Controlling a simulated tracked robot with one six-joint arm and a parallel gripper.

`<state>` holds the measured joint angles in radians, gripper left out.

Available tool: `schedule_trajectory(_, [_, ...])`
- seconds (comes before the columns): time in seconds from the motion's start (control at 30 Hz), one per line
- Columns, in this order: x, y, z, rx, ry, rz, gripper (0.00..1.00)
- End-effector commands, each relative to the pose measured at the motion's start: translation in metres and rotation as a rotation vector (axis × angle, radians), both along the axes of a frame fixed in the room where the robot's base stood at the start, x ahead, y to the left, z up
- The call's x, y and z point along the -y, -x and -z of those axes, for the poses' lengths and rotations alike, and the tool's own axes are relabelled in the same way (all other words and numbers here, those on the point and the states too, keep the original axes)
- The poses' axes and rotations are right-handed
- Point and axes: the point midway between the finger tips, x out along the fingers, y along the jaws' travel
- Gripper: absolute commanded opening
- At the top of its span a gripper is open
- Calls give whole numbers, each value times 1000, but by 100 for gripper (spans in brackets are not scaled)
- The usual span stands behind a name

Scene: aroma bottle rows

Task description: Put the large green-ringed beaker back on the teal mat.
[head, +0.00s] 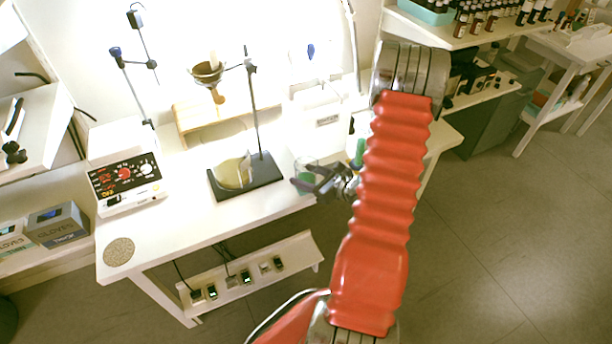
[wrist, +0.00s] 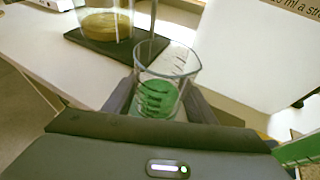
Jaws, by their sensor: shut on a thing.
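My gripper (head: 312,180) is shut on a clear glass beaker (wrist: 167,66) with green in its lower part and dark marks on its side. The beaker stands nearly upright between the fingers in the wrist view; it also shows in the head view (head: 306,165) at the right part of the white bench. I cannot tell whether the green is a ring or contents, nor whether its base touches the bench. I cannot make out a teal mat in either view.
A dark stand base (head: 263,178) with a beaker of yellowish liquid (head: 233,174) is just left of my gripper. A green cylinder (head: 359,152) stands to the right. A hotplate (head: 125,172) and a round speckled pad (head: 118,252) are on the bench's left; its front middle is clear.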

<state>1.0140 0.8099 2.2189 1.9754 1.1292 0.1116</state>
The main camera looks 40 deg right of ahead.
Motion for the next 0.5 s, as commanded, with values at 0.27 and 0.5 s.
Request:
schedule_trajectory(0.27, [-1,0,1,0,0,-1,68])
schedule_trajectory(0.5, [-1,0,1,0,0,-1,70])
